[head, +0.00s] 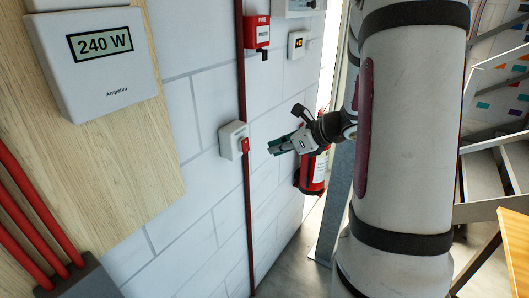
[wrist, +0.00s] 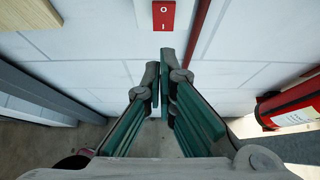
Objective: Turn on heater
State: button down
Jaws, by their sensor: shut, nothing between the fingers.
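A white wall box (head: 231,141) carries a red rocker switch (head: 244,145) on its side, in the middle of the head view. In the wrist view the tips of my gripper (wrist: 158,62) point at the wall below the switch. A white panel (head: 98,62) reading "240 W" hangs on the wooden board. I cannot tell which object is the heater.
A red fire extinguisher (head: 313,173) stands on the wall behind my gripper. A dark red vertical pipe (head: 249,215) runs down beside the wall box. A red fire call box (head: 257,32) is above. Thick red pipes (head: 30,205) are at left. White block wall lies between.

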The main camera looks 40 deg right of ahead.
jog(key=v, duration=0.5)
jog(key=shift+s+d+r, duration=0.1)
jog(key=shift+s+r, duration=0.05)
jog(key=shift+s, duration=0.05)
